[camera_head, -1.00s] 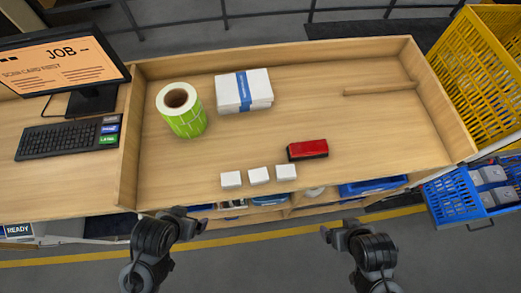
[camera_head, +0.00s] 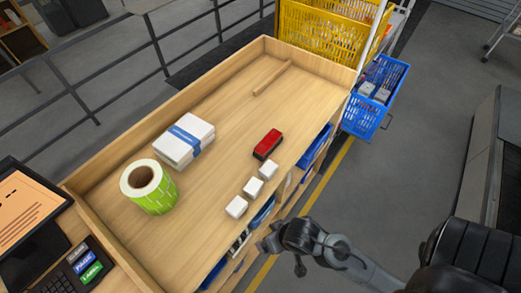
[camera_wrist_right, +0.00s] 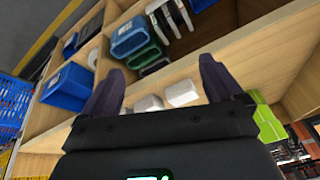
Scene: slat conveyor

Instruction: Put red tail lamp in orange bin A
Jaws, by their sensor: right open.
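The red tail lamp (camera_head: 268,144), a red block with a dark base, lies on the wooden bench near its front edge in the head view. My right gripper (camera_head: 281,256) is in front of the bench, outside its front edge and apart from the lamp. Its two dark fingers (camera_wrist_right: 158,95) stand wide apart with nothing between them in the right wrist view. The lamp cannot be made out in the right wrist view. My left gripper is not in view. No orange bin shows in either view.
Three white boxes (camera_head: 252,187), a green label roll (camera_head: 150,187) and a white pack with a blue band (camera_head: 184,140) are on the bench (camera_head: 225,115). Yellow (camera_head: 325,33) and blue crates (camera_head: 362,122) stand beyond.

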